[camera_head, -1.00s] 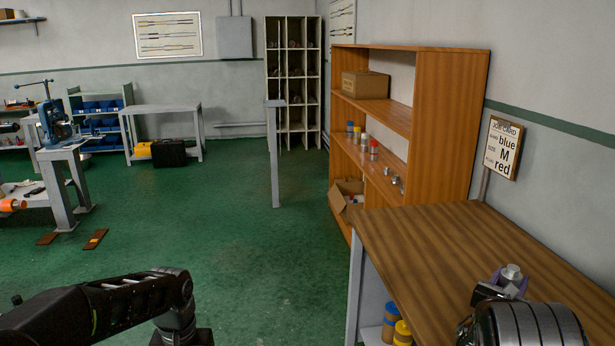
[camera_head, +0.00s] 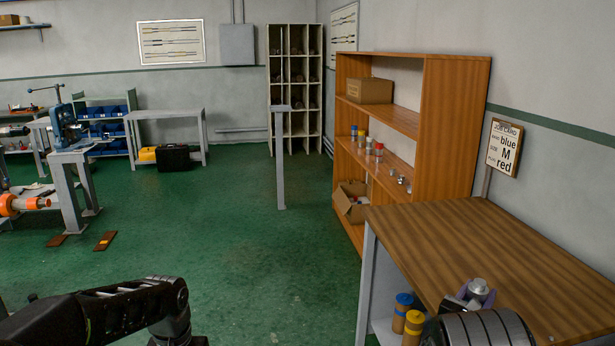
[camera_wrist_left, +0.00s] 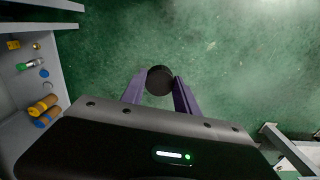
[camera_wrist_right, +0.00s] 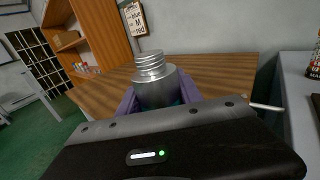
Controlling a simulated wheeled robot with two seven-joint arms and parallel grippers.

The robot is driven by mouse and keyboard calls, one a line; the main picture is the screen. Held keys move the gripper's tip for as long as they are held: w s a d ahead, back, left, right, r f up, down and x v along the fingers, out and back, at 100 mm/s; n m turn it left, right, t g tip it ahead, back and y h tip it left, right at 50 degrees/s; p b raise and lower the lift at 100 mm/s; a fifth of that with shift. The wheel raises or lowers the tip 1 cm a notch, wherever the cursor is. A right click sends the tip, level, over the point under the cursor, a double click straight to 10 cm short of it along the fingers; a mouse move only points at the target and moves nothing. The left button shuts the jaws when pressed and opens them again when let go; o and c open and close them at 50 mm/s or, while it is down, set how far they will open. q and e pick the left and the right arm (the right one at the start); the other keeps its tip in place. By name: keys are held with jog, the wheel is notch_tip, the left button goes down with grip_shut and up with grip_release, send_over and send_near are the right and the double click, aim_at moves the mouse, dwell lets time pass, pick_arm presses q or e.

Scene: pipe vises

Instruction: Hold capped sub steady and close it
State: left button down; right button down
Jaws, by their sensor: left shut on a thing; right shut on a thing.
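My right gripper (camera_wrist_right: 157,102) is shut on a silver metal piece (camera_wrist_right: 150,67) with a ringed, threaded-looking neck, between purple fingers. In the head view the top of this piece (camera_head: 478,286) shows at the lower right, over the wooden table. My left gripper (camera_wrist_left: 160,88) is shut on a dark round piece (camera_wrist_left: 160,80), seen end-on between its purple fingers above the green floor. In the head view my left arm is at the lower left, and its fingers are out of view. The two held pieces are apart. The job card (camera_head: 504,146) reads blue, M, red.
The wooden table (camera_head: 450,240) at right has a clear top. Blue- and orange-ended cylinders (camera_head: 407,318) stand beneath it. A wooden shelf (camera_head: 455,130) with jars stands behind. A grey post (camera_head: 280,160) rises mid-floor. A blue vise (camera_head: 66,120) stands left.

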pick_arm(q)
jog(key=shift+a, duration=0.2)
pick_arm(e)
jog(key=s+a+f, duration=0.3)
jog(key=a+f, duration=0.1)
jog(key=a, duration=0.6)
jog(key=s+a+f, duration=0.2)
jog(key=a+f, duration=0.2)
jog(key=a, duration=0.6)
jog(key=s+a+f, duration=0.1)
jog(key=s+a, duration=0.2)
jog(key=s, duration=0.2)
jog(key=s+a+f+m+g+h, duration=0.1)
jog(key=s+a+f, duration=0.1)
jog(key=s+a, duration=0.2)
jog(key=s, duration=0.2)
jog(key=shift+s+g, duration=0.3)
jog(key=shift+a+f, duration=0.1)
jog(key=w+a+f+n+t+y, duration=0.2)
jog(key=a+n+t+y, duration=0.4)
jog(key=a, duration=0.9)
jog(key=n+y, duration=0.2)
jog(key=y, duration=0.2)
jog(key=shift+t+y, duration=0.3)
jog(key=shift+a, duration=0.1)
